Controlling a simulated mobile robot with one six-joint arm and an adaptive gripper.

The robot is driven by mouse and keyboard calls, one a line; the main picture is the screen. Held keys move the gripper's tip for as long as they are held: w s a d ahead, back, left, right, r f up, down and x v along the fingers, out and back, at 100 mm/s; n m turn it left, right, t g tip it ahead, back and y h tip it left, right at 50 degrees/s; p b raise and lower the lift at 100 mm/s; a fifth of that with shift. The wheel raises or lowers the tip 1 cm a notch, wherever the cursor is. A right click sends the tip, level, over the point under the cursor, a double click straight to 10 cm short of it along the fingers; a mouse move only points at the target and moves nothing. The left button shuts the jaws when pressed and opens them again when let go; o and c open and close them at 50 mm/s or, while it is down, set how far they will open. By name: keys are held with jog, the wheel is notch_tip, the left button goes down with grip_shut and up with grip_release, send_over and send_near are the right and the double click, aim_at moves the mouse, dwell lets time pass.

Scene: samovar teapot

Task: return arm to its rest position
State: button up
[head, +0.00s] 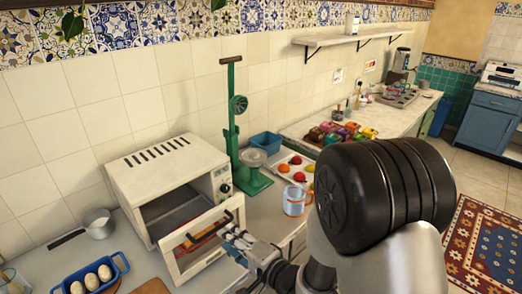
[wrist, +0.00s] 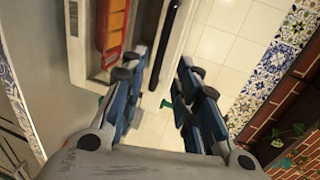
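My gripper (head: 237,243) is in front of the white toaster oven (head: 170,165) in the head view, close to its door. In the wrist view its two blue-and-black fingers (wrist: 163,62) stand apart with nothing held. The oven door (head: 203,238) is tilted partly open, with the dark cavity showing above it. Its dark handle (head: 191,238) also shows in the wrist view (wrist: 168,35), in line with the gap between the fingers. I cannot tell whether a finger touches it. Something red and orange (wrist: 111,30) shows at the oven. My arm hides part of the counter.
A blue egg tray (head: 65,287) and a small pot (head: 98,223) are left of the oven. A green press (head: 236,125), a fruit tray (head: 283,160) and a glass mug (head: 294,200) stand to its right. A shelf (head: 345,36) is on the wall.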

jog(key=s+d+r+n+h, duration=0.15)
jog(key=d+r+h, duration=0.35)
jog(key=d, duration=0.5)
jog(key=s+d+r+n+h, duration=0.1)
jog(key=d+r+n+h, duration=0.4)
jog(key=d, duration=0.6)
jog(key=s+d+r+g+h, duration=0.1)
jog(key=s+d+g, duration=0.1)
jog(key=s, duration=0.8)
jog(key=s+d+r+n+g, duration=0.1)
jog(key=s+d+g, duration=0.2)
jog(key=s, duration=0.8)
jog(key=shift+g+h, duration=0.3)
jog(key=shift+h, duration=0.1)
